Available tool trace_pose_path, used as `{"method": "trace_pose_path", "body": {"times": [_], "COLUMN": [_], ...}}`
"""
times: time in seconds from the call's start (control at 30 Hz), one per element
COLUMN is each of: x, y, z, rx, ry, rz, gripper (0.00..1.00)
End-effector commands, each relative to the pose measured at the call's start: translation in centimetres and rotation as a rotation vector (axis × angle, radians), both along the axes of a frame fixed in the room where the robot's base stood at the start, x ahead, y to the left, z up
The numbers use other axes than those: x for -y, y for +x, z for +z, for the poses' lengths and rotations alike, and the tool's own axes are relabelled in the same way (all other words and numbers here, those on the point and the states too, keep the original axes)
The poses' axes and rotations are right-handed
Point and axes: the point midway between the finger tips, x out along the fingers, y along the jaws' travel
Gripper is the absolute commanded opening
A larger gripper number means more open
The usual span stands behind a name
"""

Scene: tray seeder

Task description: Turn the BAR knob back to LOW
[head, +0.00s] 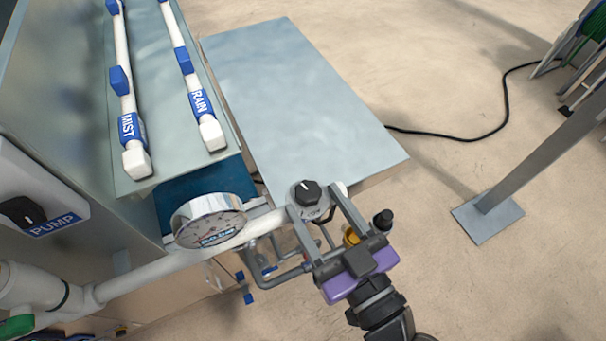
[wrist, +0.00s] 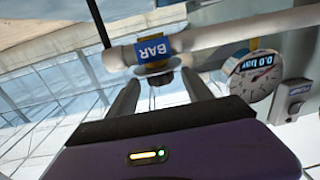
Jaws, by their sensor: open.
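The black BAR knob (head: 308,191) sits on a round pale dial on the white pipe in the head view. A white mark shows on its top, but I cannot tell which setting it points to. The blue BAR label (wrist: 152,49) is on the pipe in the wrist view, with a dark part below it. My gripper (head: 313,196) is open, its two grey fingers reaching up to either side of the knob. In the wrist view my gripper (wrist: 158,76) also straddles the spot below the label. I cannot tell whether the fingers touch the knob.
A round pressure gauge (head: 209,220) stands just left of the knob on the white pipe (head: 140,278). A PUMP switch box (head: 38,200) is at far left. MIST (head: 128,128) and RAIN (head: 199,103) pipes lie above. A flat grey panel (head: 300,90) lies behind the knob.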

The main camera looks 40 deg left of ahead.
Motion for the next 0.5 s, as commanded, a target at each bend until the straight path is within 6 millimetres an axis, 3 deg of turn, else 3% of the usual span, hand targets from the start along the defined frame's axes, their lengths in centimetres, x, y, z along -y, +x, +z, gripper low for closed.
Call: {"method": "trace_pose_path", "body": {"times": [0.3,0.5], "x": [-4.5,-5.9], "y": [1.7,2.2], "z": [0.3,0.1], "rx": [-0.001,0.0], "ry": [0.0,-0.001], "rz": [-0.001,-0.004], "gripper": [0.59,0.59]}}
